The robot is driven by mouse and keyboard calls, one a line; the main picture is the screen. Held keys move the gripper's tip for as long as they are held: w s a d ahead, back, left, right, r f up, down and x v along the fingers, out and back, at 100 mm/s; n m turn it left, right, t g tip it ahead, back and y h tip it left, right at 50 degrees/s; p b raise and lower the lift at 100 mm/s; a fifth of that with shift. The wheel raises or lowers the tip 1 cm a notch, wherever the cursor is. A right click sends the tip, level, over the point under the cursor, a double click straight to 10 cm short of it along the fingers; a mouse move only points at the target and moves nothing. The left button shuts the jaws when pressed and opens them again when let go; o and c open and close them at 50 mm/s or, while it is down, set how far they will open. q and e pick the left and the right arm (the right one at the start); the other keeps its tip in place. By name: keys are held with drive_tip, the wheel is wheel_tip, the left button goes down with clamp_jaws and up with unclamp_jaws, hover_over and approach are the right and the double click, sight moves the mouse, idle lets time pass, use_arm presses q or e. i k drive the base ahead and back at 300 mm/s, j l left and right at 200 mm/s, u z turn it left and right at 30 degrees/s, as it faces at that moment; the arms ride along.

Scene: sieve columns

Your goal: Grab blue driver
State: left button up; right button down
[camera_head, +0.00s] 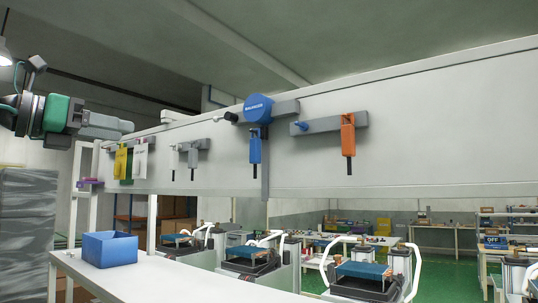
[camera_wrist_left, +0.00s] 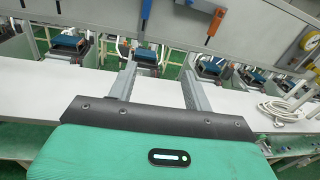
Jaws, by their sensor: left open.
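The blue driver (camera_head: 255,148) hangs upright on the white wall panel, below a round blue reel marked with white text, with its dark tip pointing down. It also shows at the top edge of the left wrist view (camera_wrist_left: 146,10), partly cut off. My left gripper (camera_head: 128,126) is at the far left of the head view, well apart from the driver. In the left wrist view its two grey fingers (camera_wrist_left: 158,75) are spread apart with nothing between them. My right gripper is not in view.
An orange driver (camera_head: 347,135) hangs right of the blue one; grey drivers (camera_head: 193,155) hang to its left. A blue bin (camera_head: 110,248) stands on the white bench (camera_head: 150,278) below. Coiled pale cable (camera_wrist_left: 280,110) lies on the bench. Air before the panel looks clear.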

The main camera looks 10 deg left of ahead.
sight(254, 149)
drive_tip(key=i+l, duration=0.3)
drive_tip(key=i, duration=0.15)
drive_tip(key=i+l, duration=0.3)
drive_tip(key=i, duration=0.2)
